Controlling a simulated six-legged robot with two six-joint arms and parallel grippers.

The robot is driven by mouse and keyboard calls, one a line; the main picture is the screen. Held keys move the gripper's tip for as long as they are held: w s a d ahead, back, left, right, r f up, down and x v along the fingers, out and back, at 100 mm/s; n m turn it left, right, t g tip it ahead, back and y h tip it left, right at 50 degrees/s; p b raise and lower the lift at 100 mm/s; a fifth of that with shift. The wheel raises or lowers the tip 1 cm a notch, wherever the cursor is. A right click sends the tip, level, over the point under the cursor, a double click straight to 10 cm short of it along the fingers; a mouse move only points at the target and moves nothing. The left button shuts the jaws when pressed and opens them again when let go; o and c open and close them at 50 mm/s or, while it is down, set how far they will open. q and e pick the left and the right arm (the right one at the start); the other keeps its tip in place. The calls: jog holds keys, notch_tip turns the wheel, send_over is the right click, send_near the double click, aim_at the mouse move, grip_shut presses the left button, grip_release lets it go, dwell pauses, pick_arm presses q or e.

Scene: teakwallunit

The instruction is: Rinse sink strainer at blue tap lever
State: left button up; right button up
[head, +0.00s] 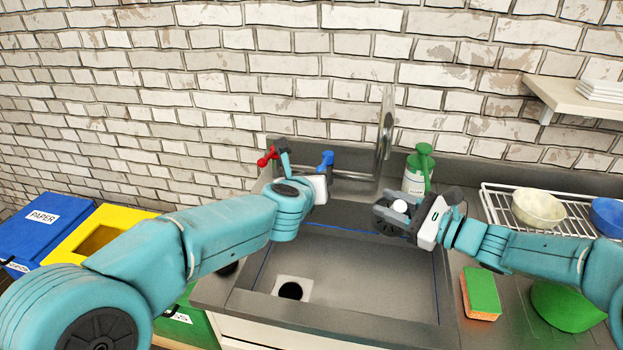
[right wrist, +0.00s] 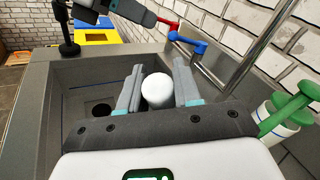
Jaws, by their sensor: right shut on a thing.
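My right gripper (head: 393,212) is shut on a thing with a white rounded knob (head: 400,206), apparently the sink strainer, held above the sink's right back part. In the right wrist view the white knob (right wrist: 157,91) sits between the fingers; the rest of the strainer is hard to make out. The blue tap lever (head: 326,159) and red lever (head: 266,159) stand at the sink's back edge, left of the tall steel spout (head: 386,135). No water stream is visible.
The sink basin (head: 350,275) is empty, with an open drain hole (head: 290,291). A green soap bottle (head: 419,170) stands behind my right gripper.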

dwell(0.3)
jog(key=shift+s+f+b, duration=0.1)
jog(key=shift+s+b, duration=0.3)
jog(key=shift+s, duration=0.2)
jog(key=s+b, duration=0.2)
jog(key=s, duration=0.5)
jog(key=shift+w, duration=0.1)
dwell(0.9)
jog(key=s+r+p, duration=0.1)
jog(key=s+r, duration=0.3)
jog(key=s, duration=0.1)
jog(key=shift+p, duration=0.35)
